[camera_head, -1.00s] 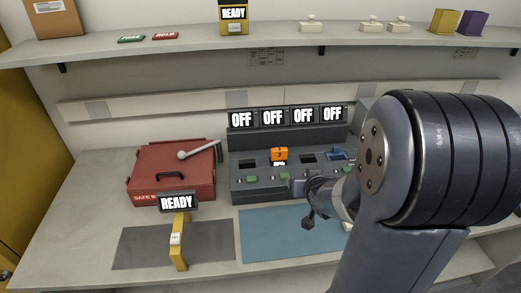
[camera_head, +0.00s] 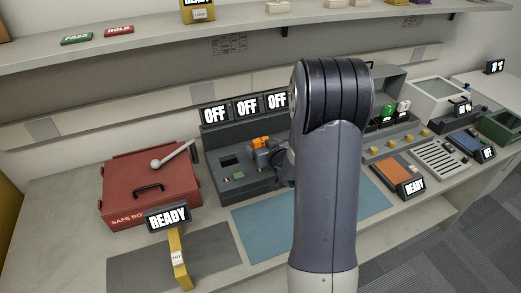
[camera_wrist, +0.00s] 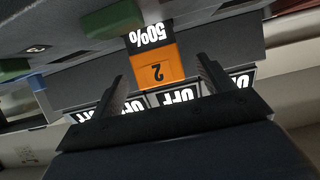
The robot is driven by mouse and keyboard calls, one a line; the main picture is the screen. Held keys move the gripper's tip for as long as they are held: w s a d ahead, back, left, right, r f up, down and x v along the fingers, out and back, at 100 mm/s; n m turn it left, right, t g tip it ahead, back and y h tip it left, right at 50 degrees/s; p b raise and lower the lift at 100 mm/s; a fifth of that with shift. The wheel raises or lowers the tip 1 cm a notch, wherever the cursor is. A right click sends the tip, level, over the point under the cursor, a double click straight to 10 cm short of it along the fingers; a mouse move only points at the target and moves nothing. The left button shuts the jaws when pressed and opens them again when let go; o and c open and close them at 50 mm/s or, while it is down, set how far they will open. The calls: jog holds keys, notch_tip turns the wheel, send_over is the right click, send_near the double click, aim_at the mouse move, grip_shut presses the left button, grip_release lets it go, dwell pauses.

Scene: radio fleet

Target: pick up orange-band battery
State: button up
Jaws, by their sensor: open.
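The orange-band battery shows in the head view (camera_head: 261,142), standing in the charger bank (camera_head: 228,185), partly hidden by my gripper. In the wrist view the battery (camera_wrist: 161,72) has an orange face with a "2" and a dark part reading "50%". My gripper (camera_wrist: 160,72) is open, with one finger on each side of the battery in that picture. I cannot tell whether the fingers touch it. In the head view my gripper (camera_head: 272,160) is at the battery, mostly hidden by my arm.
OFF displays (camera_head: 247,107) stand behind the bank. A red safe box (camera_head: 125,185) is at left, with a READY stand (camera_head: 168,217) before it. A blue mat (camera_head: 255,225) lies in front, clear. An orange pad (camera_head: 392,173) and other trays are at right.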

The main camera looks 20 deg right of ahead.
aim_at(259, 140)
jog(key=x, duration=0.2)
jog(key=p+x, duration=0.1)
jog(key=shift+w+d, duration=0.1)
jog(key=shift+w, duration=0.35)
jog(key=shift+w+f+p, duration=0.25)
jog(key=shift+w+p, duration=0.1)
jog(key=shift+w, duration=0.25)
jog(key=c, duration=1)
jog(key=shift+c, duration=0.6)
jog(key=shift+r, duration=0.15)
